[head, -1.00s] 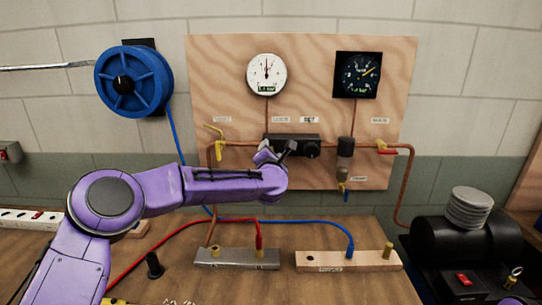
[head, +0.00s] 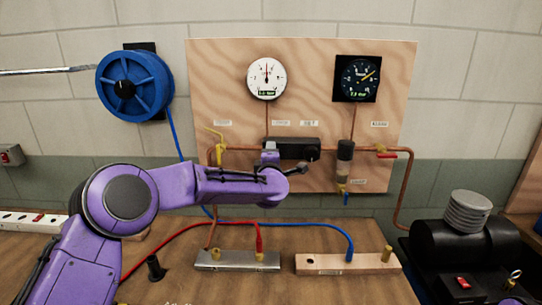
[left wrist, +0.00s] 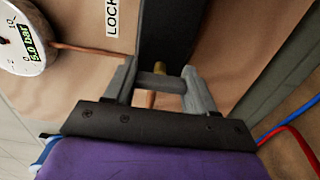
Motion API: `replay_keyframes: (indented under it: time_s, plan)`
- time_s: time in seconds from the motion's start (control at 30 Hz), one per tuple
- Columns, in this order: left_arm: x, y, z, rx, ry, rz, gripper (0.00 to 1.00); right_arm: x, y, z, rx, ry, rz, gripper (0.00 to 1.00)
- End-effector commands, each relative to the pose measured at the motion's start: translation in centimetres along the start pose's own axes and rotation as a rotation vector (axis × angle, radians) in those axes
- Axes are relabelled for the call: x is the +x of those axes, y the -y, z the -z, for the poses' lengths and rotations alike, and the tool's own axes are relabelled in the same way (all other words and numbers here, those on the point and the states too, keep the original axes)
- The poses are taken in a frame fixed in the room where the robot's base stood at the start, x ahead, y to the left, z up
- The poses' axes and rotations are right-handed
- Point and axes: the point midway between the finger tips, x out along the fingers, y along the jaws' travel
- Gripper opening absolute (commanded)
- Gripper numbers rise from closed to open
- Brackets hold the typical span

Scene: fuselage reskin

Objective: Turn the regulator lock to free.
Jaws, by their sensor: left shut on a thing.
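The black regulator block (head: 297,147) sits on the pipe in the middle of the plywood panel and fills the top centre of the left wrist view (left wrist: 168,30). My left gripper (head: 296,168) is in front of its lower edge. In the left wrist view the two grey fingers (left wrist: 160,84) are shut on a small grey bar, taken to be the regulator lock (left wrist: 154,80). A brass tip (left wrist: 159,67) shows just beyond it. The lock's exact angle is hard to tell. A LOCK label (left wrist: 113,17) is beside the block. My right gripper is not in view.
A white gauge (head: 267,78) and a dark gauge (head: 358,78) hang above. A yellow valve handle (head: 219,153) is left of the block, a red one (head: 387,156) right. Red and blue hoses (head: 330,228) lie below near a metal manifold (head: 237,261).

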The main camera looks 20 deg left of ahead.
Motion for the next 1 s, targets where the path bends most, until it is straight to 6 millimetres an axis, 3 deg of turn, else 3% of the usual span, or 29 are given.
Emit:
replay_keyframes:
  time_s: [0.57,0.6,0.67,1.0]
  plan:
    - [-0.08,0.26,-0.14,0.035,0.003,0.004,0.25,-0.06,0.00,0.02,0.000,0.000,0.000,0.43]
    - [-0.08,0.26,-0.14,0.035,0.003,0.004,0.62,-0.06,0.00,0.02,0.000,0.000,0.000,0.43]
    - [-0.08,0.25,-0.13,0.035,0.003,0.004,0.81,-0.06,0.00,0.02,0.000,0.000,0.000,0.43]
    - [-0.40,0.20,-0.10,0.032,0.002,0.001,0.81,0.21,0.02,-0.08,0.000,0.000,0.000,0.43]
